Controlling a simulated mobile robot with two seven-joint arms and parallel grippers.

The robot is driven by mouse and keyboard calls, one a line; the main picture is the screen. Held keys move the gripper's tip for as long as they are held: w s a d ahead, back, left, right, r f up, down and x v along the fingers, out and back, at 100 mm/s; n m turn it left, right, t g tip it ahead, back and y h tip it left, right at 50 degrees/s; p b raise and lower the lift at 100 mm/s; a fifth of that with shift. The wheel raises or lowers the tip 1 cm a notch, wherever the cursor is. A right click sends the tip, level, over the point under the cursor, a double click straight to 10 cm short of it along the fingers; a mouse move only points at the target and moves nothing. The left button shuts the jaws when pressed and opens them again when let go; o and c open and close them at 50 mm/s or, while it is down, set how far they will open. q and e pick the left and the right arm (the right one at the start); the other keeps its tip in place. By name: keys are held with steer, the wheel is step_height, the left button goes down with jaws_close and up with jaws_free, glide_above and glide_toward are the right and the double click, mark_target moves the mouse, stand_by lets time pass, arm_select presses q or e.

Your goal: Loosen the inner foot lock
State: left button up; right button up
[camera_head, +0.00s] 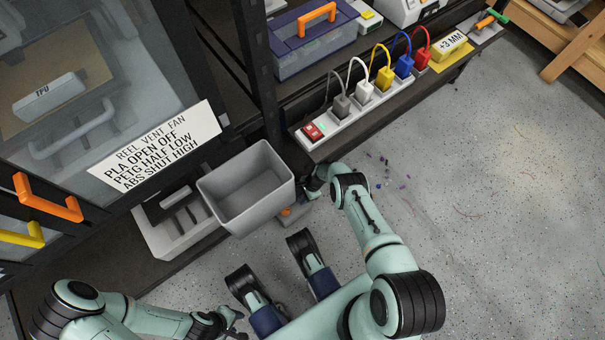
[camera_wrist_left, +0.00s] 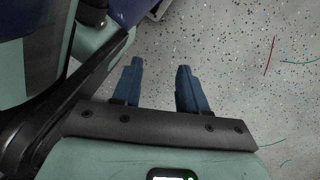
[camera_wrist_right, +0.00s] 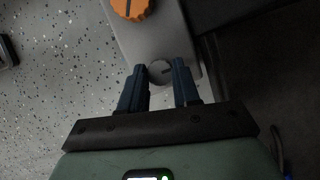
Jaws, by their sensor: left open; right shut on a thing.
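In the right wrist view a small grey knob (camera_wrist_right: 160,71) sits on a light grey housing (camera_wrist_right: 152,40). A larger orange knob (camera_wrist_right: 131,8) is on the same housing, farther off at the top edge. My right gripper (camera_wrist_right: 160,68) is shut on the grey knob, one finger on each side. In the head view my right gripper (camera_head: 311,188) is low beside the grey bin, its fingertips hard to make out. Part of the orange knob (camera_head: 287,211) shows below the bin. My left gripper (camera_wrist_left: 160,70) is open and empty above the floor; in the head view it is at the bottom.
A grey open bin (camera_head: 250,190) stands left of my right gripper and hides some of the low area. A power strip (camera_head: 335,125) with several coloured plugs lies on the shelf above. The speckled floor (camera_head: 480,220) to the right is mostly clear, with small scraps.

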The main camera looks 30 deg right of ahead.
stand_by(0.4)
steer(key=o, duration=1.1)
steer(key=shift+c, duration=0.2)
arm_select(q)
steer(key=w+r+t+p, duration=0.2)
steer(key=w+r+p, duration=0.1)
steer(key=w, duration=0.4)
steer(key=shift+d+r+m+t+p, duration=0.3)
steer(key=shift+d+r, duration=0.15)
steer(key=shift+r, duration=0.05)
arm_select(e)
steer(key=v, duration=0.7)
steer(key=shift+r, duration=0.2)
steer(key=shift+d, duration=0.15)
